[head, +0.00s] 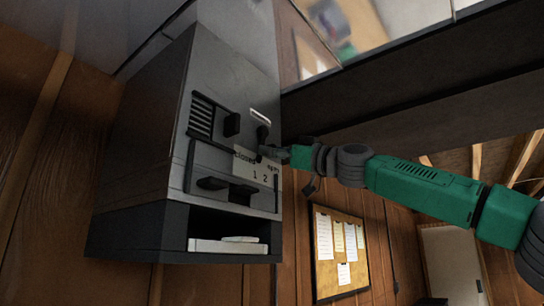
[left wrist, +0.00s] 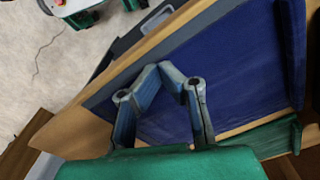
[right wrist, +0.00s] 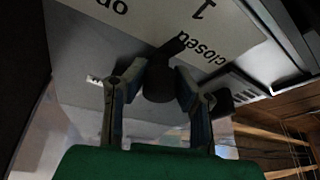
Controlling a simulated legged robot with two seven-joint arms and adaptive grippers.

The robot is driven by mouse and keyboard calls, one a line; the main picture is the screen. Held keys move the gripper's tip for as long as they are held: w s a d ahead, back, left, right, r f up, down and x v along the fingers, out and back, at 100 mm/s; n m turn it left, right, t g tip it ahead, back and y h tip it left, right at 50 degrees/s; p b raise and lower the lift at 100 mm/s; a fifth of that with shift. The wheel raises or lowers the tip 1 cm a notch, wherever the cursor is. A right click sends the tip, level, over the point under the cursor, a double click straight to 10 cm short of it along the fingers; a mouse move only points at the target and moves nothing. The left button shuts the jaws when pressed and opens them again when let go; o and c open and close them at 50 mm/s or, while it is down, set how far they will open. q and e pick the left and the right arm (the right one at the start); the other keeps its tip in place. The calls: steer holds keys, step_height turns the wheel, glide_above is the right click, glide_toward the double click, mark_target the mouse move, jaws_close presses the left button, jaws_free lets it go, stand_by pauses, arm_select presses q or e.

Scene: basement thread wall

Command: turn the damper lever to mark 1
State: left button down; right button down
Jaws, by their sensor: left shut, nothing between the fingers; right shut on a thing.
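The damper lever (right wrist: 158,82) is a dark knob with a short arm; in the right wrist view its tip lies by the word "closed". The white label plate (right wrist: 225,35) shows "closed", "1" and part of "open"; in the head view the plate (head: 256,172) also shows "2". My right gripper (head: 272,153) is at the cabinet front, and in the right wrist view its fingers (right wrist: 160,78) are shut on the lever, one on each side. The head view hides most of this grip. My left gripper (left wrist: 159,72) is shut and empty, away from the cabinet.
The grey cabinet (head: 238,70) carries a vent grille (head: 201,116), other black knobs and an open lower shelf holding white flat items (head: 225,244). A cork board (head: 340,245) hangs behind. In the left wrist view a blue wood-edged surface (left wrist: 235,70) lies beyond the fingers.

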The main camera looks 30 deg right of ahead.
steer(key=shift+w+a+f, duration=0.15)
steer(key=shift+f, duration=0.2)
steer(key=c, duration=1.4)
jaws_free()
steer(key=shift+o, duration=0.7)
steer(key=shift+r, duration=0.15)
steer(key=shift+d, duration=0.2)
arm_select(q)
steer(key=shift+s+a, duration=0.15)
steer(key=shift+s, duration=0.05)
arm_select(e)
steer(key=shift+s+d, duration=0.15)
steer(key=shift+s, duration=0.15)
steer(key=v, duration=1.1)
steer(key=shift+d+f, duration=0.15)
steer(key=shift+f, duration=0.1)
arm_select(q)
steer(key=shift+w, duration=0.1)
